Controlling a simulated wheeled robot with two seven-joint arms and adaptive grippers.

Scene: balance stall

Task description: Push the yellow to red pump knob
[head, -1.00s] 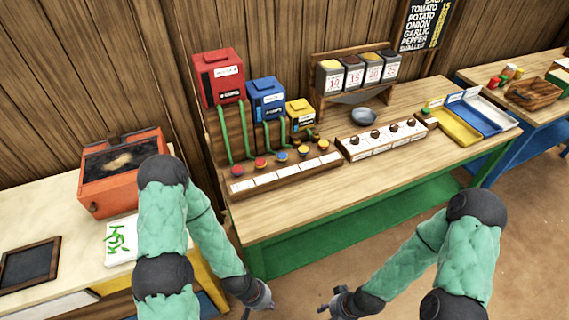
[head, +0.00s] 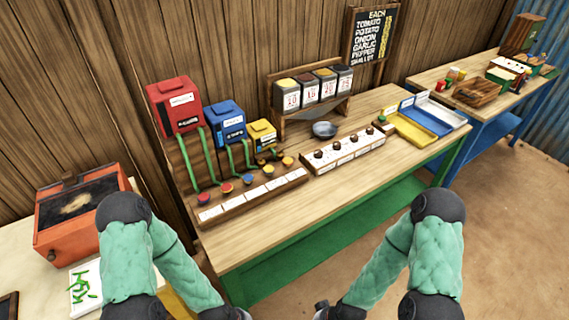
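A red box (head: 176,107), a blue box (head: 225,122) and a smaller yellow box (head: 262,134) stand in a row at the back left of the stall counter. Green hoses (head: 209,158) run down from them towards a row of small coloured knobs (head: 247,179). The knobs include reddish and yellowish ones; their labels are too small to read. My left gripper (head: 238,314) and my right gripper (head: 321,308) are at the bottom edge, mostly cut off, in front of and below the counter. Neither touches a knob.
A white-labelled wooden strip (head: 253,194) lies before the knobs. To the right are a panel of dark knobs (head: 343,155), a grey bowl (head: 324,130), a bin rack and yellow and blue trays (head: 419,128). The counter's front strip is bare. An orange bin stands left.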

